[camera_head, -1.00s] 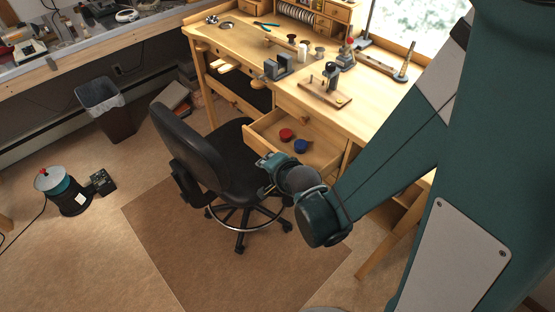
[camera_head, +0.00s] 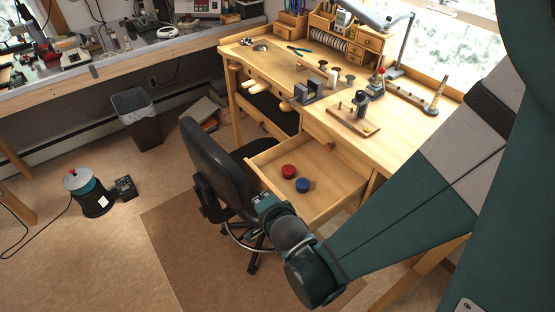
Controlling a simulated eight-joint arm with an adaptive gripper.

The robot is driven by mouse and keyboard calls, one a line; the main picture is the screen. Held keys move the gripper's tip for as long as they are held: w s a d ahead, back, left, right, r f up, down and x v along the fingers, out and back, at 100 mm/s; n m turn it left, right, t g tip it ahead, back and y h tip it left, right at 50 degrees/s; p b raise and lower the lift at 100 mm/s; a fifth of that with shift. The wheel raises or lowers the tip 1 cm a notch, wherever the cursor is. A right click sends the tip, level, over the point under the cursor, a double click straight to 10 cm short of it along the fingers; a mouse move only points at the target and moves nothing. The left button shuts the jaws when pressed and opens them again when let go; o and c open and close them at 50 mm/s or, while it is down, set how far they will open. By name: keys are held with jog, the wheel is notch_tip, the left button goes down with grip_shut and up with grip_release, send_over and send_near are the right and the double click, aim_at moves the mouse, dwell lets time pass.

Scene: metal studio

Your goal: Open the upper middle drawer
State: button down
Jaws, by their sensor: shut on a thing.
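The wooden drawer (camera_head: 330,178) under the workbench top stands pulled well out, with its inside open to view. A red round thing (camera_head: 288,171) and a blue round thing (camera_head: 303,185) lie on its floor. My gripper (camera_head: 262,199) is at the outer face of the drawer front and is shut on the drawer there. The exact grip and the drawer's handle are hidden by the gripper itself.
A black office chair (camera_head: 215,165) stands close to the left of the drawer and my gripper. The workbench top (camera_head: 405,128) holds tools and small stands. A waste bin (camera_head: 137,117) stands further left. The brown mat (camera_head: 200,255) in front is mostly clear.

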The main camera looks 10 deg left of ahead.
jog(key=shift+a+r, duration=0.15)
jog(key=c, duration=2.5)
grip_release()
jog(key=o, duration=0.3)
jog(key=shift+o, duration=0.2)
jog(key=shift+s, duration=0.15)
jog(key=v, duration=1.1)
jog(key=shift+r, duration=0.2)
jog(key=shift+s+d, duration=0.15)
jog(key=shift+d, duration=0.05)
jog(key=shift+r, duration=0.1)
